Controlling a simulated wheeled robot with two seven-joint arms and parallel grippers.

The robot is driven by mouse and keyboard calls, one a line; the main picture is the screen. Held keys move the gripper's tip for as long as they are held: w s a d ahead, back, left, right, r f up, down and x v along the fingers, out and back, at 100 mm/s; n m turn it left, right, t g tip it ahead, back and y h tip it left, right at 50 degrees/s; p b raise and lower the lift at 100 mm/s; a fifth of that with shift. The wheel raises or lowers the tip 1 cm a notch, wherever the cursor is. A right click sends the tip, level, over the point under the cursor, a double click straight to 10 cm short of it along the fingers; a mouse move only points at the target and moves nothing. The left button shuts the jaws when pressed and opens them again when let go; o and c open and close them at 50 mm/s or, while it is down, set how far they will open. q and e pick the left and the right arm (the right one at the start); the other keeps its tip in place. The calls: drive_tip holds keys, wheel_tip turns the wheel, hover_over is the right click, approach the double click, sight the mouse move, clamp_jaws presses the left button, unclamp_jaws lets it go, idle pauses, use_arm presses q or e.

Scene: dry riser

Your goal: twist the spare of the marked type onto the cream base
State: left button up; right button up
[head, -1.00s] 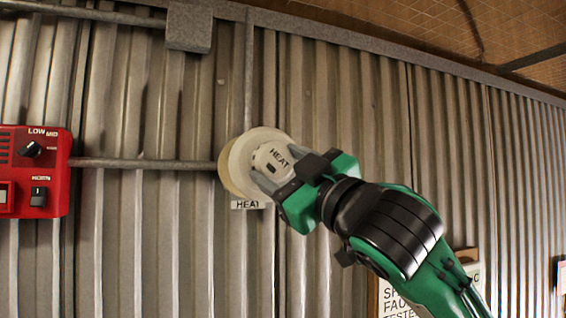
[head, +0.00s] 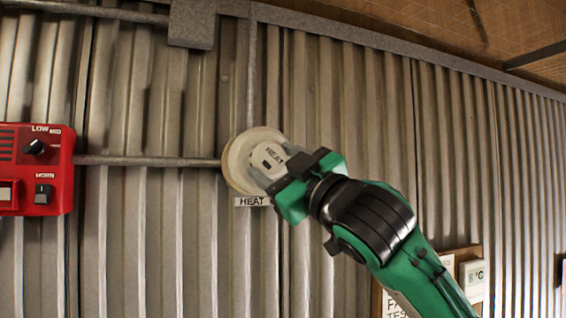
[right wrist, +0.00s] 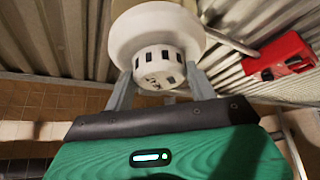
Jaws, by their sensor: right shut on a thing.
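A white detector head (head: 262,146) marked HEAT, with dark slots around its body, sits against the wall fitting. It also shows in the right wrist view (right wrist: 157,38). The cream base (head: 231,185) is behind it on the corrugated wall, and only a thin edge shows at its lower left. A HEAT label (head: 252,201) is just below. My right gripper (head: 274,172) is shut on the detector head, one finger on each side of its narrow body. Whether the head is seated in the base cannot be told. My left gripper is not in view.
A red box (head: 37,170) with knobs and a switch is on the wall at the left. Conduits (head: 150,161) run to the base from the left and above. A board with signs and a small display (head: 473,277) is at the lower right.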

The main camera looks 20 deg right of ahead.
sight(271, 170)
drive_tip(key=shift+w, duration=0.7)
drive_tip(key=shift+w+a+p, duration=0.1)
drive_tip(key=shift+w+p, duration=0.25)
drive_tip(key=shift+w, duration=1.1)
idle(1.0)
drive_tip(key=o, duration=1.1)
drive_tip(key=shift+s+f, duration=0.1)
drive_tip(key=shift+s+f+b, duration=0.25)
drive_tip(key=shift+b, duration=0.2)
drive_tip(key=b+v, duration=0.6)
drive_tip(key=v, duration=0.7)
drive_tip(key=shift+d+r, duration=0.2)
drive_tip(key=shift+o, duration=0.2)
